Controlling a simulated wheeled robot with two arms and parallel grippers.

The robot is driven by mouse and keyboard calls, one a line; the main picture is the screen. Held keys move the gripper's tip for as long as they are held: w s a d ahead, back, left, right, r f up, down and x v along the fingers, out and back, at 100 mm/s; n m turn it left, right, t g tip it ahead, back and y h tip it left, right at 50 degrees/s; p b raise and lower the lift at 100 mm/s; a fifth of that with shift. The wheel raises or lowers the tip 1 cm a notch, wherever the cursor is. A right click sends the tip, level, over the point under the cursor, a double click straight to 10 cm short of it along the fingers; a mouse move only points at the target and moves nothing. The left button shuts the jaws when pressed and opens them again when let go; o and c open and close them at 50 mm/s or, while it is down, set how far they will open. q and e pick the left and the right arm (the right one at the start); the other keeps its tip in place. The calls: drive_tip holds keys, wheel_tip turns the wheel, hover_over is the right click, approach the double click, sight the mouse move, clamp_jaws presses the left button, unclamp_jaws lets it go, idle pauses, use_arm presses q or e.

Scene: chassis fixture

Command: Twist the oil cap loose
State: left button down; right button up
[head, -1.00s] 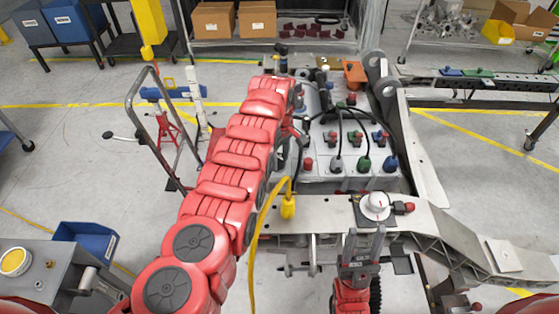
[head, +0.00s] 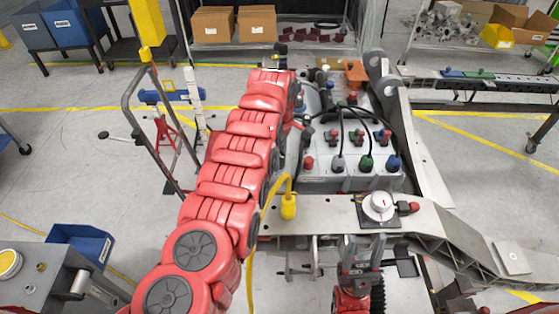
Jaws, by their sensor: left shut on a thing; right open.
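I cannot tell for sure which part is the oil cap. A white round knob with a red mark (head: 379,206) sits on a dark plate on the pale chassis rail (head: 315,222). A yellow round cap (head: 9,263) is on a grey box at the lower left. My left arm reaches up to the engine block (head: 345,180); its gripper (head: 301,127), at the block's left side, is mostly hidden behind the arm. It is shut, but what it holds is not clear. My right gripper (head: 361,243) is open and empty, just below the white knob, apart from it.
Black cables run over the block to black, green and blue plugs. A yellow connector (head: 288,205) with a yellow hose hangs by the rail. A red knob (head: 408,208) sits beside the white one. A blue bin (head: 80,243) and a metal frame stand left.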

use_arm(q)
drive_tip(key=shift+f+n, duration=0.1)
drive_tip(key=shift+n, duration=0.2)
drive_tip(key=shift+f+n+b, duration=0.1)
drive_tip(key=shift+n+b, duration=0.6)
drive_tip(key=shift+b, duration=0.45)
drive_tip(key=shift+w+n, duration=0.1)
drive_tip(key=shift+n, duration=1.2)
